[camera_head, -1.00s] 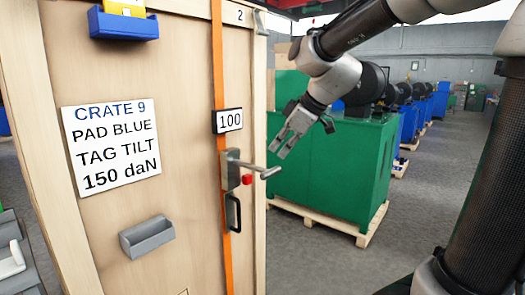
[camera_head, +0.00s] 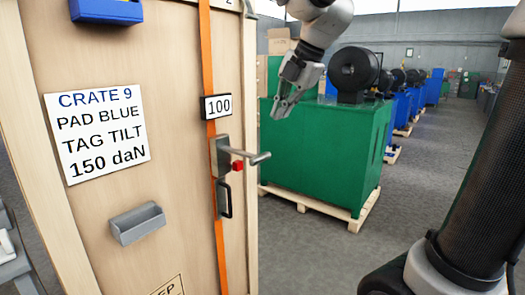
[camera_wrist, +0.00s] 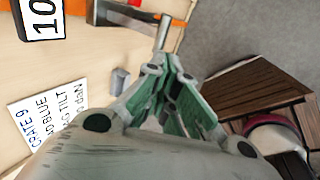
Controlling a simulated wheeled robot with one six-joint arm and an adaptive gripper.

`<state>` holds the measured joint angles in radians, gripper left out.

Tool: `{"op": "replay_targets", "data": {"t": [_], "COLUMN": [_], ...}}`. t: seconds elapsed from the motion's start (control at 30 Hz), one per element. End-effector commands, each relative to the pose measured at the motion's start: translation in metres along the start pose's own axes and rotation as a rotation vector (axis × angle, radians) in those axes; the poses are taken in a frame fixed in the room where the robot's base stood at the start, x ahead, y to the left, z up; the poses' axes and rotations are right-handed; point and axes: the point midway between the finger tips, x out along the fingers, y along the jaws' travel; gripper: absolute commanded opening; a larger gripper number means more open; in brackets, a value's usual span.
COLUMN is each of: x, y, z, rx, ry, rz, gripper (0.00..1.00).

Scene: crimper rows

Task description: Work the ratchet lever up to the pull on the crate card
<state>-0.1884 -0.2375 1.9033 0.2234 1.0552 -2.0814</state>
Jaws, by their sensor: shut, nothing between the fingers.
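The ratchet lever (camera_head: 246,155) sticks out to the right from a grey ratchet body (camera_head: 219,156) on the orange strap (camera_head: 208,75) of the wooden crate. A small display (camera_head: 216,106) above it reads 100. The crate card (camera_head: 97,136) reads CRATE 9, PAD BLUE, TAG TILT, 150 daN. A red button (camera_head: 237,165) sits just below the lever. My gripper (camera_head: 281,112) is shut and empty, above and to the right of the lever, apart from it. In the wrist view my gripper (camera_wrist: 185,120) has the card (camera_wrist: 45,115) and part of the display (camera_wrist: 42,18) behind it.
A grey bin (camera_head: 137,223) and a black handle (camera_head: 224,199) are fixed to the crate front. A blue holder (camera_head: 106,11) is at its top. A green machine (camera_head: 325,150) on a pallet stands to the right. Open grey floor lies between.

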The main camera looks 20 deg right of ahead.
Motion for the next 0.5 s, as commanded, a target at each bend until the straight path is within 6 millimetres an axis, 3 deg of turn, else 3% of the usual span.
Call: {"op": "replay_targets", "data": {"t": [0.17,0.5], "x": [0.021,0.093], "y": [-0.001,-0.001], "z": [-0.001,-0.001], "rx": [0.0,0.002], "ry": [0.003,0.003], "rz": [-0.004,-0.004], "gripper": [0.0,0.0]}}
